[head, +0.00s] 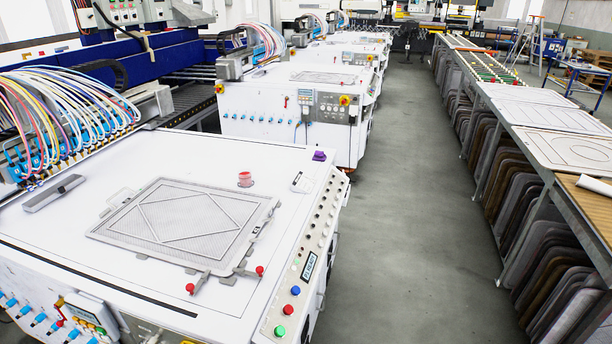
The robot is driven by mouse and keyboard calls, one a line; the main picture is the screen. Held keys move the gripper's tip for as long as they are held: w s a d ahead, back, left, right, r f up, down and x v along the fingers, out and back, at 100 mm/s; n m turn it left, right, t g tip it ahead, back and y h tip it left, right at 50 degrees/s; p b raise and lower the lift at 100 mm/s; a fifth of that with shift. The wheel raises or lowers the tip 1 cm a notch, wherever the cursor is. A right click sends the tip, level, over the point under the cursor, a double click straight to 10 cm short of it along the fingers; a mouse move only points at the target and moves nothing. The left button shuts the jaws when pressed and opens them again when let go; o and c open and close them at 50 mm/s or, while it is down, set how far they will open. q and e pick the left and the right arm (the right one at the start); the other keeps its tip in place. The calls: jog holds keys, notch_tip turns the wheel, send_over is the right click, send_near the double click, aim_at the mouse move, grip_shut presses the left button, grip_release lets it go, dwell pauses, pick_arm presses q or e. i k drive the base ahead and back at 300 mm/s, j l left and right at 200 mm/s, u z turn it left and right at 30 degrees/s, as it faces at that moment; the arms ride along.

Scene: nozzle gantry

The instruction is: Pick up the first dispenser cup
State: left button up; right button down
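A small red round piece (245,179), cup-like in shape, stands on the white top of the nearest machine (330,180), behind a flat patterned frame (185,222). A small purple piece (319,155) sits near the back right corner of the same top. I cannot tell from this view which of them, if either, is the first dispenser cup. Neither of my grippers shows in the head view.
Coloured hoses (65,110) crowd the machine's left side. A grey bar (54,193) lies on its top, and red-knobbed clamps hold the frame's front edge. A clear grey aisle (410,220) separates the machines from a long bench (560,150) on the right.

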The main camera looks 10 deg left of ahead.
aim_at(245, 177)
jog(key=i+l+z, duration=0.65)
jog(key=i+l, duration=0.15)
jog(key=i+u, duration=0.4)
jog(key=i, duration=0.25)
jog(key=i+l+u, duration=0.35)
jog(key=i, duration=0.3)
jog(key=i+j, duration=0.05)
jog(key=j, duration=0.05)
